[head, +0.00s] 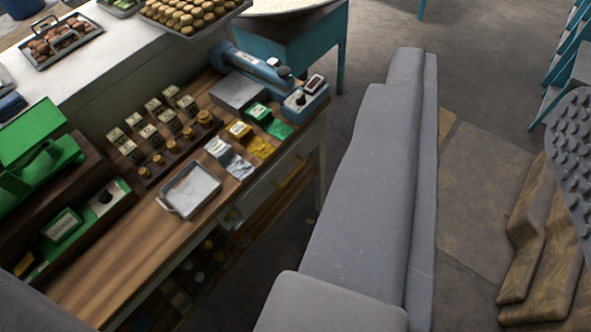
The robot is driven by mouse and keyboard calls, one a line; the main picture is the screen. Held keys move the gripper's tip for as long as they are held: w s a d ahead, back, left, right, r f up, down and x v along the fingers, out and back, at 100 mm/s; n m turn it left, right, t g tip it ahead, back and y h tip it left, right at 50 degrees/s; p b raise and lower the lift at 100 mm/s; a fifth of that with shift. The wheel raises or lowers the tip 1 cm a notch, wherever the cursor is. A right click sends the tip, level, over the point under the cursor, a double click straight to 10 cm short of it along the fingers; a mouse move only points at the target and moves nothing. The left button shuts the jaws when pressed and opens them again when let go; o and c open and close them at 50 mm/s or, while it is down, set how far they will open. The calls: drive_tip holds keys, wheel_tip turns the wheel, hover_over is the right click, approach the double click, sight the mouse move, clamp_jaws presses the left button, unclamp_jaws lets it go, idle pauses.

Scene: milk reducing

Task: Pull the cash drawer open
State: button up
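A wooden counter (100,278) runs diagonally across the left half of the head view. A green machine (40,150) that looks like a cash register stands at its left end in a dark wooden case. Small upright bundles like banknotes (150,130) and stacks of coins (158,159) sit in rows behind the middle of the counter top. I cannot pick out the cash drawer's front or handle, or tell whether it is open. My gripper's fingers do not show in this view.
A metal tray (190,188) lies on the counter. A blue-grey scale-like device (305,98) stands at its right end. Dim shelves with jars (195,277) are below. A blue table (292,42) stands behind.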

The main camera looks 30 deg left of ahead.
drive_tip(key=w+a+f+m+b, duration=0.2)
drive_tip(key=w+f+m+b, duration=0.1)
drive_tip(key=w+f, duration=1.25)
drive_tip(key=m+y+b, duration=0.4)
drive_tip(key=m+b, duration=0.1)
drive_tip(key=b, duration=0.1)
approach(294, 175)
drive_tip(key=w+d+r, duration=0.1)
drive_tip(key=d+r, duration=0.4)
drive_tip(key=r, duration=0.4)
drive_tip(key=d+r, duration=0.4)
drive_tip(key=r, duration=0.5)
drive_tip(key=s+a+f+m+y+b, duration=0.1)
drive_tip(key=a+f+m, duration=0.15)
drive_tip(key=f, duration=0.65)
drive_tip(key=s+a+f+m+y+b, duration=0.15)
drive_tip(key=a+f, duration=0.25)
drive_tip(key=f, duration=0.5)
drive_tip(key=shift+n+g+y, duration=0.25)
drive_tip(key=shift+n+g, duration=0.05)
drive_tip(key=b+x, duration=0.1)
drive_tip(key=x, duration=1.2)
drive_tip(key=shift+w+d+f+b, duration=0.1)
drive_tip(key=shift+w+f+b, duration=0.1)
drive_tip(key=shift+b, duration=0.2)
clamp_jaws()
